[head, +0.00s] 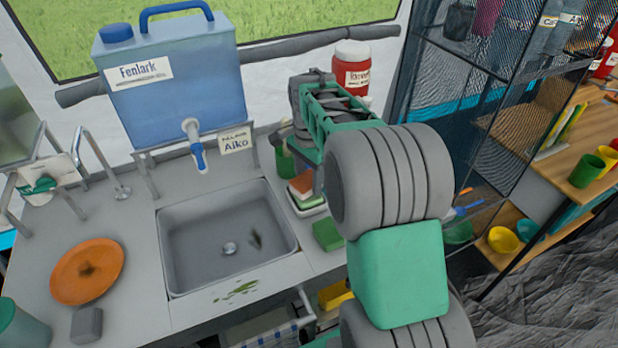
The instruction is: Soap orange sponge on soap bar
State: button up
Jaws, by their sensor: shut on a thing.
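The orange sponge (301,184) is a small orange block right of the sink, at the far end of my arm. My gripper (317,181) points down there and is shut on the sponge; the arm hides much of its fingers. Just under the sponge is a green layer (307,201), seemingly the soap bar, in a white dish (314,211). The sponge appears to be on or just above the green layer; I cannot tell whether they touch.
A green block (328,234) lies in front of the dish. The sink (175,255) is to the left, with a blue water tank (170,85) behind it. A red jar (352,62) stands behind my arm. An orange plate (88,270) and grey block (87,325) are far left.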

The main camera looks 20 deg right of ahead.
aim_at(309, 178)
jog(key=shift+f+b, duration=0.5)
jog(key=shift+f, duration=0.45)
dwell(0.6)
dwell(0.5)
notch_tip(309, 178, up, 7)
jog(key=p, duration=0.5)
jog(key=shift+r, duration=0.15)
dwell(0.4)
